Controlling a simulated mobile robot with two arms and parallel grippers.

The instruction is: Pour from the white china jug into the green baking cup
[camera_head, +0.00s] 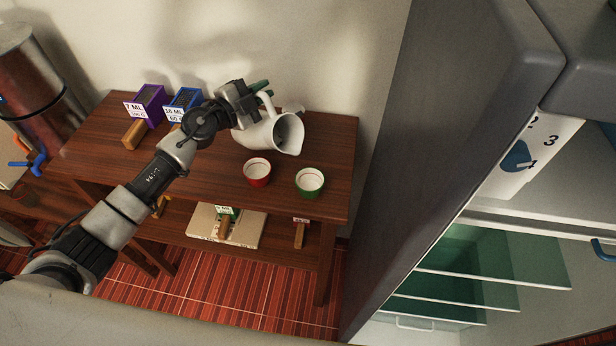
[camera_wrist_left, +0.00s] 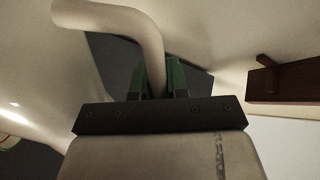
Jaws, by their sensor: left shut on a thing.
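The white china jug (camera_head: 267,133) is tilted in the head view, its open mouth and spout facing right and down. My left gripper (camera_head: 263,93) is shut on the jug's handle; in the left wrist view the green fingers (camera_wrist_left: 158,80) close around the white handle (camera_wrist_left: 131,22). The green baking cup (camera_head: 309,181) stands upright on the wooden table, below and right of the jug's spout in the picture. I cannot see any liquid leaving the jug. My right gripper is out of view.
A red baking cup (camera_head: 257,171) stands left of the green one. Purple (camera_head: 150,101) and blue (camera_head: 184,102) boxes stand at the table's back left. A small pale item (camera_head: 293,108) is partly hidden behind the jug. A large grey open cabinet (camera_head: 440,130) rises close on the right.

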